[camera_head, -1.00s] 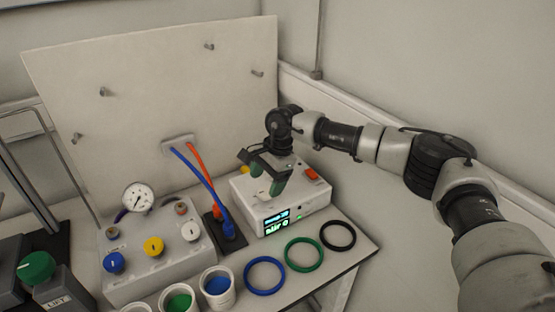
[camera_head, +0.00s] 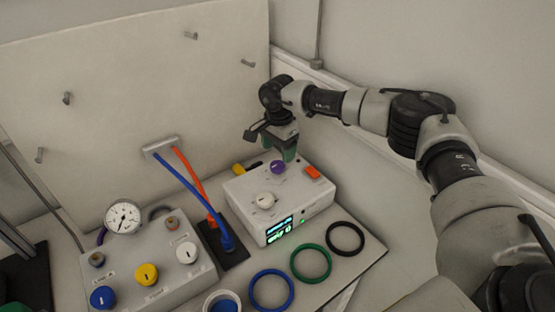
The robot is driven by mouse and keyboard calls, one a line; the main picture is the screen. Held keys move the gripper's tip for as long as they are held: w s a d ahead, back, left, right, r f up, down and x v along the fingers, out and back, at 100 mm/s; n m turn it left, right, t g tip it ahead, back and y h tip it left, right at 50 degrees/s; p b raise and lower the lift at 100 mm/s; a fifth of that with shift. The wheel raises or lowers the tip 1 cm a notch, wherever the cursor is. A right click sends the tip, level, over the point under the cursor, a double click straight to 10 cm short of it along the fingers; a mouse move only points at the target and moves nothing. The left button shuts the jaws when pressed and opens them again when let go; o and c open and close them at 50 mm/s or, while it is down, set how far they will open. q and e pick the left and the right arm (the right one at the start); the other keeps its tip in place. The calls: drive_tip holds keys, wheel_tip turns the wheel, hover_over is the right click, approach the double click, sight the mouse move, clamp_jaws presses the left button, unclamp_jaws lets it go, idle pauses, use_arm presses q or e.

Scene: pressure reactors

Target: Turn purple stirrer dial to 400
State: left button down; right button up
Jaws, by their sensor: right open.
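The purple stirrer dial (camera_head: 278,167) sits on top of the white control box (camera_head: 248,208), toward its back. A white dial (camera_head: 264,200) is in front of it and an orange-red switch (camera_head: 312,172) to its right. The box has a lit display (camera_head: 280,231) on its front; its digits are too small to read surely. My right gripper (camera_head: 290,155) is open, with green fingertips, just behind and above the purple dial and apart from it in the picture. Its far finger is partly hidden. My left gripper is not in view.
A grey box (camera_head: 150,268) with blue, yellow and white knobs and a gauge (camera_head: 123,217) stands at left. Blue and orange cables (camera_head: 190,182) run to a black plate. Blue, green (camera_head: 311,263) and black rings lie in front. A wall panel stands behind.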

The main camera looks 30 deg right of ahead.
sight(278, 164)
wheel_tip(278, 164, down, 4)
drive_tip(key=shift+w+f+p, duration=0.15)
drive_tip(key=shift+f+p, duration=0.1)
drive_tip(key=shift+p, duration=0.05)
drive_tip(key=shift+f, duration=0.55)
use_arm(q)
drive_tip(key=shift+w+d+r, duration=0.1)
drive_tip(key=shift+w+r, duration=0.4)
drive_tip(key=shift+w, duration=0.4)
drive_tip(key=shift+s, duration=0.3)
use_arm(e)
drive_tip(key=c, duration=0.9)
